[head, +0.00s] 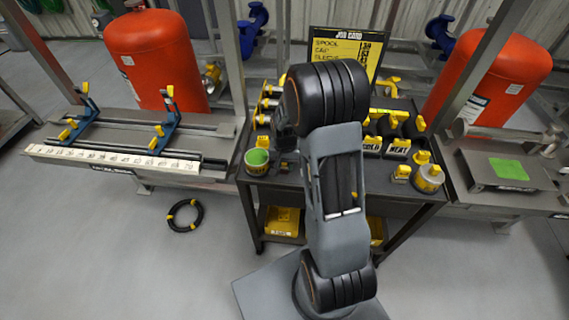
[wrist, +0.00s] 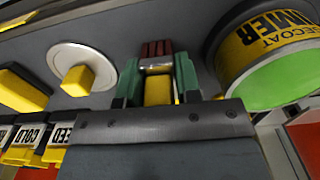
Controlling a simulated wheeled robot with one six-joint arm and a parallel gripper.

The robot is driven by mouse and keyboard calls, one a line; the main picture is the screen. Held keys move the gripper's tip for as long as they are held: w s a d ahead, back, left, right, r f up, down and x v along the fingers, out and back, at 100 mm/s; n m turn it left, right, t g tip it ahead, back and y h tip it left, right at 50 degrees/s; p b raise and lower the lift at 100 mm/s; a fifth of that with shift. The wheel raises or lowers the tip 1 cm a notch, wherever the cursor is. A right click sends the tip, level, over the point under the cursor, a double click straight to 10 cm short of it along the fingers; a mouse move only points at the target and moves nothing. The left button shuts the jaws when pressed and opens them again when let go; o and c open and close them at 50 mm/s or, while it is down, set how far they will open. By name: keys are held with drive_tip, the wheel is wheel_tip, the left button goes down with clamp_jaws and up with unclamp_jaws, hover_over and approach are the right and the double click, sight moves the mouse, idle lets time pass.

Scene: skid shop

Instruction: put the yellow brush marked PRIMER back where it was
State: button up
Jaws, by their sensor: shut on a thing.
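My gripper (wrist: 158,76) is shut on a yellow piece with a dark red-brown end, which looks like the brush (wrist: 158,90). Its green fingers stand on either side of it in the wrist view. No PRIMER mark on it can be read. A round tin with a yellow PRIMER label (wrist: 266,38) and bright green inside is just right of the gripper. The same tin stands at the left front of the dark cart top (head: 257,163) in the head view. There my own arm hides the gripper and the brush.
A white disc with a yellow knob (wrist: 80,68) lies left of the gripper. Labelled yellow and black blocks, including COLD (head: 372,143), fill the cart's right half. A job card board (head: 345,50) stands behind. A lidded pot (head: 429,178) is at the right front. A black coil (head: 185,216) lies on the floor.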

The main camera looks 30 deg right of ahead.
drive_tip(key=shift+f, duration=0.2)
drive_tip(key=o, duration=1.1)
drive_tip(key=shift+c, duration=0.2)
wheel_tip(320, 180, up, 12)
drive_tip(key=shift+f, duration=0.15)
drive_tip(key=s+a+r+n+t, duration=0.1)
drive_tip(key=s+a+r+n, duration=0.2)
drive_tip(key=s, duration=0.4)
drive_tip(key=s+a+r+n+t, duration=0.2)
drive_tip(key=s+a+r+n, duration=0.2)
drive_tip(key=s+a, duration=0.2)
drive_tip(key=shift+s+a+r+t, duration=0.15)
drive_tip(key=shift+s+r+t, duration=0.15)
drive_tip(key=shift+s, duration=0.45)
